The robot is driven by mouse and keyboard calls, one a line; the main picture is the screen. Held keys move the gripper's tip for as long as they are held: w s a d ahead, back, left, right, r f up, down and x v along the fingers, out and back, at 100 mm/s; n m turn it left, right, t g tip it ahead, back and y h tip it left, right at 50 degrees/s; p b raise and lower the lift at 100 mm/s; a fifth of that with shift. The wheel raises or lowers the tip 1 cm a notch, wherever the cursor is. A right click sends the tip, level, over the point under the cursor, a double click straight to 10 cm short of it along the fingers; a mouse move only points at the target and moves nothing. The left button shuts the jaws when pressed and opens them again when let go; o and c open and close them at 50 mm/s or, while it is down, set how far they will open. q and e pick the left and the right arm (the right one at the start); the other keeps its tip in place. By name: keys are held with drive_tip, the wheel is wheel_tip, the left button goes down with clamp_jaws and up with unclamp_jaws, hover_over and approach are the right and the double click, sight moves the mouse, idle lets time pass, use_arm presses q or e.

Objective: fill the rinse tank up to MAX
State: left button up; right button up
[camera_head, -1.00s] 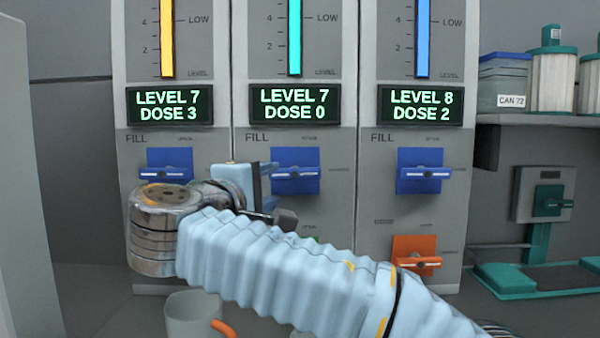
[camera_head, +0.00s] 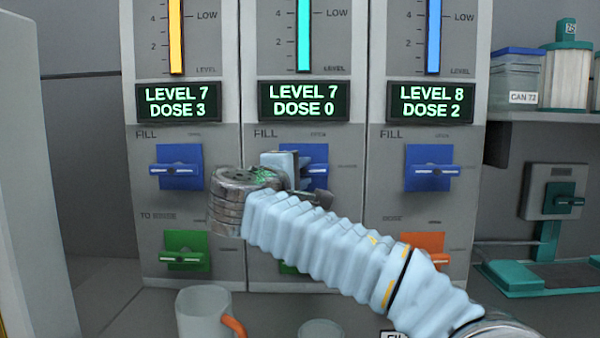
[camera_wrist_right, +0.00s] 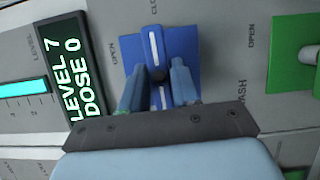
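Three tank columns stand side by side. The middle display (camera_head: 304,101) reads LEVEL 7, DOSE 0; the left display (camera_head: 178,102) reads LEVEL 7, DOSE 3; the right display (camera_head: 432,101) reads LEVEL 8, DOSE 2. Each has a blue FILL valve: left (camera_head: 180,168), middle (camera_head: 318,160), right (camera_head: 431,168). My right gripper (camera_wrist_right: 158,88) is open at the middle valve. Its fingers straddle the valve's handle (camera_wrist_right: 155,50), whose white line points at the closed label; contact is unclear. A label by the left green valve (camera_head: 187,252) seems to read TO RINSE. No MAX mark shows. My left gripper is out of view.
An orange valve (camera_head: 421,250) sits low on the right column. A grey mug (camera_head: 203,312) with an orange handle stands in front of the columns. A shelf (camera_head: 550,116) at right holds canisters. My right forearm hides most of the middle green valve.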

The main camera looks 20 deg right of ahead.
clamp_jaws()
drive_tip(key=n+t, duration=0.1)
drive_tip(key=n, duration=0.2)
drive_tip(key=shift+f+n+h+p, duration=0.1)
drive_tip(key=shift+n+h+p, duration=0.2)
drive_tip(key=shift+n+p, duration=0.1)
drive_tip(key=n+t, duration=0.1)
drive_tip(key=n, duration=0.2)
drive_tip(key=n+t, duration=0.1)
drive_tip(key=n, duration=0.2)
drive_tip(key=shift+d+f+t, duration=0.1)
drive_tip(key=shift+f+t, duration=0.05)
drive_tip(key=shift+t, duration=0.15)
drive_tip(key=shift+n+y, duration=0.3)
drive_tip(key=shift+y, duration=0.1)
drive_tip(key=shift+o, duration=2.2)
unclamp_jaws()
